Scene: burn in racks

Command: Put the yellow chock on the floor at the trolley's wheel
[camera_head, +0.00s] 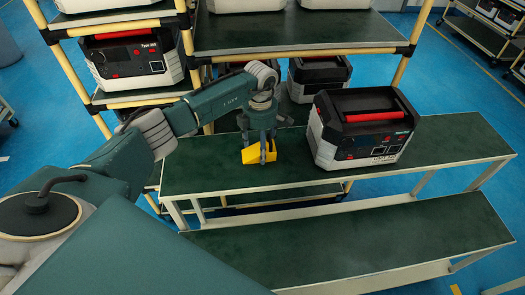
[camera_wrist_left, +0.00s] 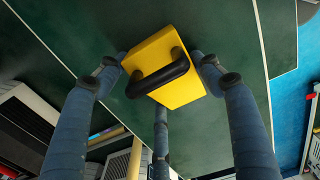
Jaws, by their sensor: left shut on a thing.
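The yellow chock (camera_head: 259,152) has a black handle, which shows in the left wrist view (camera_wrist_left: 165,75). My left gripper (camera_head: 260,140) is shut on the chock, with its fingers around the block. It holds the chock over the left part of a green-topped two-level trolley (camera_head: 225,172). I cannot tell whether the chock touches the top. No trolley wheel shows clearly. My right gripper is not in view.
A grey and black unit with a red handle (camera_head: 362,128) stands on the trolley's upper level, right of the chock. The lower level (camera_head: 360,240) is bare. Behind is a rack with yellow posts (camera_head: 402,65) and several units. Blue floor (camera_head: 470,110) is open at the right.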

